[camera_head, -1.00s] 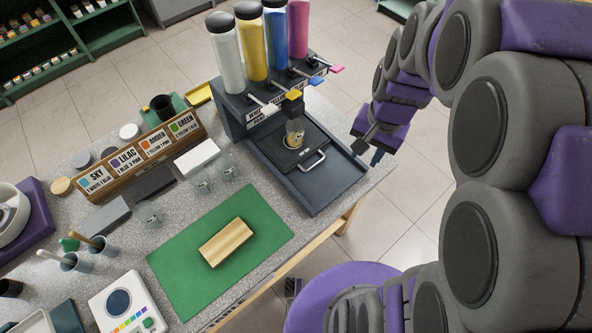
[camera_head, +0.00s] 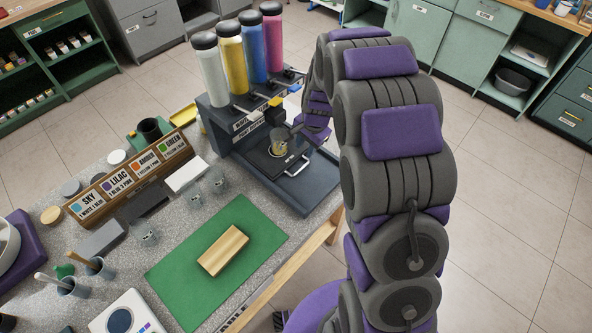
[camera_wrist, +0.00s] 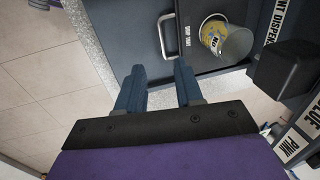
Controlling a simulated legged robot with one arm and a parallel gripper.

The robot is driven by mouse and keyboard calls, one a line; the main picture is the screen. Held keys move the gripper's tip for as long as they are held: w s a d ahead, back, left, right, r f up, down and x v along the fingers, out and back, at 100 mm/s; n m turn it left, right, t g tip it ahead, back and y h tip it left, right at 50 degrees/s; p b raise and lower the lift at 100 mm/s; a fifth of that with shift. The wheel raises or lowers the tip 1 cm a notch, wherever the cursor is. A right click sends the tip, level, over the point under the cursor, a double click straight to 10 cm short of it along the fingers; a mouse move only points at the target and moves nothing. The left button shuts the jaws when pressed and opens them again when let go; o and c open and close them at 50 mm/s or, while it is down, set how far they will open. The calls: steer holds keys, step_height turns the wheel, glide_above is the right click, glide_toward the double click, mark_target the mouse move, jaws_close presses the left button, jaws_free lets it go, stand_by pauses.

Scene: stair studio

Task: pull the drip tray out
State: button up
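The dark drip tray (camera_head: 262,164) sits in the base of the paint dispenser (camera_head: 222,128), with a pale metal handle (camera_head: 299,168) at its front. A clear cup (camera_head: 281,141) with a yellow label stands on it. In the wrist view the tray (camera_wrist: 200,58), its handle (camera_wrist: 163,38) and the cup (camera_wrist: 232,42) show ahead of my gripper. My gripper (camera_wrist: 160,84) is open, its two blue fingers apart with nothing between them. In the head view my fingers are hard to make out.
Four-colour paint bottles stand on the dispenser, with levers below. A green mat (camera_head: 222,252) with a wooden block (camera_head: 223,251) lies on the speckled counter (camera_head: 180,228). Clear cups (camera_head: 195,194) stand left of the dispenser. Floor is open right of the counter edge.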

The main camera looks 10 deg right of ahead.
mark_target(297, 171)
steer(key=f, duration=0.4)
steer(key=w+a+f+b, duration=0.1)
steer(key=f, duration=0.4)
steer(key=w+a+f+b, duration=0.1)
steer(key=f, duration=0.3)
steer(key=shift+f, duration=0.35)
steer(key=shift+d+f, duration=0.25)
steer(key=shift+f, duration=0.1)
steer(key=shift+a, duration=0.4)
steer(key=shift+c, duration=1.2)
steer(key=shift+d, duration=0.2)
jaws_close()
steer(key=shift+w, duration=0.1)
